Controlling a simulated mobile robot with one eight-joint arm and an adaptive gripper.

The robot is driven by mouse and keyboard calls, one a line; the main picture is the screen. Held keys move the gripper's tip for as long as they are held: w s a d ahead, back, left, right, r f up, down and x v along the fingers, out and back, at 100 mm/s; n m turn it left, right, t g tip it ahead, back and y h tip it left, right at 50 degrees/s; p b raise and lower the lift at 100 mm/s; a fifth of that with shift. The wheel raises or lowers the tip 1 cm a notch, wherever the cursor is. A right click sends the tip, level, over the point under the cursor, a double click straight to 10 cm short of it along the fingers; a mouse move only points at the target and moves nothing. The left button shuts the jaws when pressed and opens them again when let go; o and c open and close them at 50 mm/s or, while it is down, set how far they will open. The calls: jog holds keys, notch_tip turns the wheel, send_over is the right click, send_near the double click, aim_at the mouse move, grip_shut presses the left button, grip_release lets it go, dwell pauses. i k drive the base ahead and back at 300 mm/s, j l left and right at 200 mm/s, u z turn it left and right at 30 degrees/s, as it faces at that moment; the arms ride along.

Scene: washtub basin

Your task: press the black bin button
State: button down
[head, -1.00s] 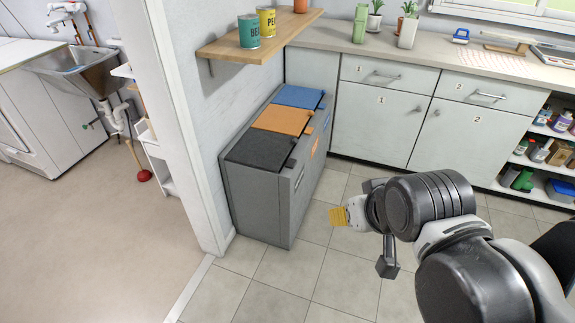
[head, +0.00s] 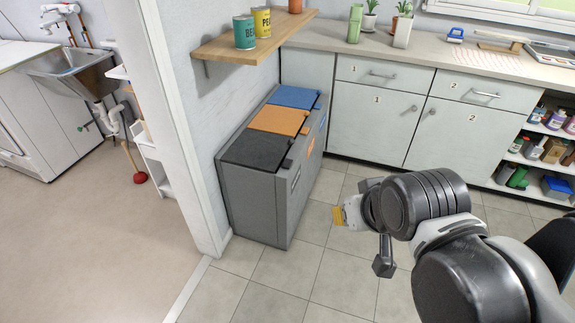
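A grey bin cabinet (head: 248,203) stands against the wall, with three lids on top. The black lid (head: 257,149) is nearest, then the orange lid (head: 278,119), then the blue lid (head: 295,97). All three lids lie flat. A small dark tab (head: 287,164) sits at the black lid's front edge; I cannot tell clearly whether it is the button. My gripper (head: 338,216) is to the right of the bins, apart from them, with its yellowish tip pointing left toward them. Whether its fingers are open or shut does not show.
A wooden shelf (head: 259,47) with cans juts out above the bins. A white door frame (head: 180,130) stands left of them. Cabinets (head: 372,113) line the back, with open shelves of bottles at right. Tiled floor (head: 268,272) in front of the bins is clear.

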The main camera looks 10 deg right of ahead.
aim_at(288, 163)
jog(key=i+j+z, duration=0.3)
jog(key=j+z, duration=0.3)
jog(key=i+j+z, duration=0.15)
jog(key=j+z, duration=0.2)
jog(key=j, duration=0.1)
